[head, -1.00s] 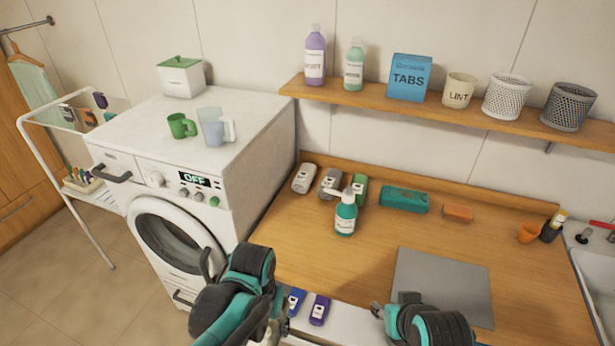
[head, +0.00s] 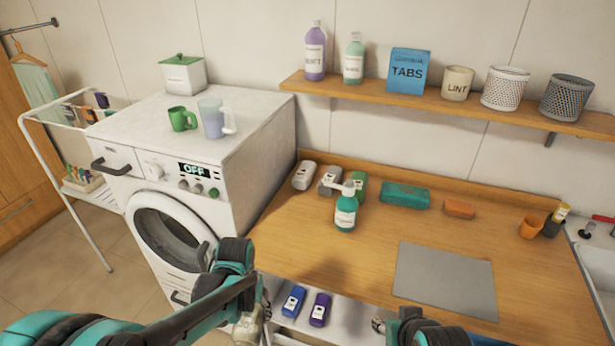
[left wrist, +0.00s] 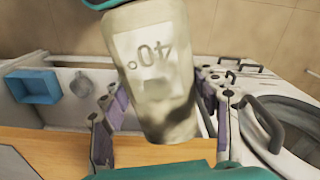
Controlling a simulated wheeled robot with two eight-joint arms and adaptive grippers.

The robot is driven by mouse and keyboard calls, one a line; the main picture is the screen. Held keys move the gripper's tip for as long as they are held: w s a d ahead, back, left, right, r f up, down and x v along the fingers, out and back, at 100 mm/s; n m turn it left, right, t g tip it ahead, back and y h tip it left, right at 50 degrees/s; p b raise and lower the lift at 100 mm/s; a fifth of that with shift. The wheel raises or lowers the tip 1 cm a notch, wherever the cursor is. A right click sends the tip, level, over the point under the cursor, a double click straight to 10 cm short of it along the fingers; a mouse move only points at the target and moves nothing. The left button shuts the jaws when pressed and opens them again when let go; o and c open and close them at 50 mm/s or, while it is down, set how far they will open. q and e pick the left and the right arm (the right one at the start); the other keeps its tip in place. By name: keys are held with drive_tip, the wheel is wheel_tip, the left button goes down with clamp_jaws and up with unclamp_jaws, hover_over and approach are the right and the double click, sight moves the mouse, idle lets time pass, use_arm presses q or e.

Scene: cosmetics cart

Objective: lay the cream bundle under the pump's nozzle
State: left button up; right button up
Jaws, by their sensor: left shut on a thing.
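The cream bundle (left wrist: 155,75), marked 40°, is between the fingers of my left gripper (left wrist: 165,125), which is shut on it. In the head view the bundle (head: 248,327) shows partly behind my left gripper (head: 262,308), low in front of the counter and left of the lower shelf. The teal pump bottle (head: 345,212) stands upright on the wooden counter. Its white nozzle (head: 334,186) points left, close to the grey bundle. My right gripper (head: 380,323) is at the bottom edge, left of the grey mat; its jaws are not clear.
White, grey and green bundles (head: 303,176) lie behind the pump. Blue and purple bundles (head: 292,302) lie on the lower shelf. A teal pack (head: 405,195) and an orange block (head: 459,209) sit to the right. The counter in front of the pump is bare, beside the grey mat (head: 445,280).

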use_arm(q)
drive_tip(key=w+a+f+b, duration=0.1)
drive_tip(key=w+a+f, duration=0.2)
drive_tip(key=f, duration=0.2)
drive_tip(key=shift+f+n, duration=0.15)
drive_tip(key=shift+n, duration=0.25)
drive_tip(key=shift+a, duration=0.1)
